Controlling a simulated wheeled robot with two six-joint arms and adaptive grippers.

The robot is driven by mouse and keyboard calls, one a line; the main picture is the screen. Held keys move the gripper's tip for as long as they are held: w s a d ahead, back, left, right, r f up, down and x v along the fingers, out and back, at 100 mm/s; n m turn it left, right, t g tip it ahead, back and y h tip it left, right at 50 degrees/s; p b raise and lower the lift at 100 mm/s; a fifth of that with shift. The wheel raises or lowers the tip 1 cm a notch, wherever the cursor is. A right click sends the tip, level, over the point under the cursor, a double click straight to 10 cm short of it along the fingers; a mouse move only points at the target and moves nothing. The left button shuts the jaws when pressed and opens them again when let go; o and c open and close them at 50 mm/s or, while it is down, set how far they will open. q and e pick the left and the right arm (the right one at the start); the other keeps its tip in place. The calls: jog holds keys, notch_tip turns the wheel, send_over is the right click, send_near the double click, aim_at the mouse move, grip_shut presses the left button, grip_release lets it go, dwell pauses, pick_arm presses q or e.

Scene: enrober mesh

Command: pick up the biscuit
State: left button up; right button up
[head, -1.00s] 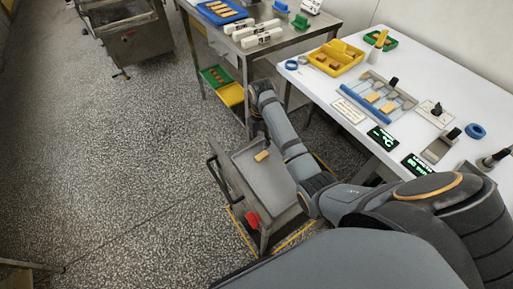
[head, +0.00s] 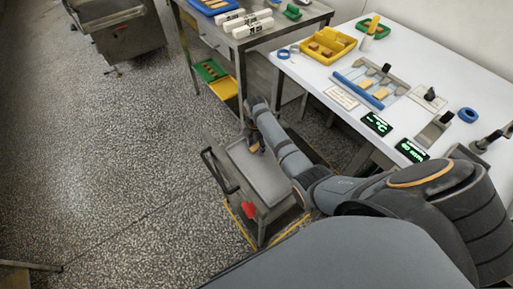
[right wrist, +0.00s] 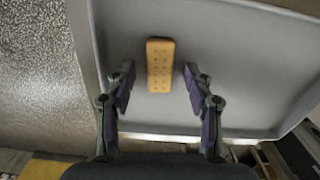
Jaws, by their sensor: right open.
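The biscuit (right wrist: 160,65) is a golden-brown rectangle with small holes, lying flat on the grey metal top of a cart (head: 265,182). In the right wrist view it lies lengthwise, its lower part between the two fingers. My right gripper (right wrist: 158,78) is open, with a finger on each side of the biscuit and a gap on both sides. My left gripper is not in view.
The cart has a raised rim, a dark handle (head: 220,170) and a red part (head: 248,208). A white table (head: 420,85) with a yellow tray (head: 327,44) and blue-edged fixture stands right. A steel table (head: 250,35) stands behind.

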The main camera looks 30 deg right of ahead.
aim_at(256, 147)
jog(key=c, duration=0.9)
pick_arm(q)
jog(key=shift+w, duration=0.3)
pick_arm(e)
jog(key=shift+c, duration=0.3)
jog(key=shift+r, duration=0.5)
notch_tip(256, 147, up, 3)
jog(key=shift+f+p, duration=0.1)
jog(key=shift+p, duration=0.4)
pick_arm(q)
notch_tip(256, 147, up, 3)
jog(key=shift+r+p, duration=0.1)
jog(key=shift+p, duration=0.95)
pick_arm(e)
jog(key=s+a+r, duration=0.3)
jog(key=s+r, duration=0.6)
jog(key=s, duration=0.4)
jog(key=shift+s+a+r, duration=0.15)
jog(key=shift+s, duration=0.15)
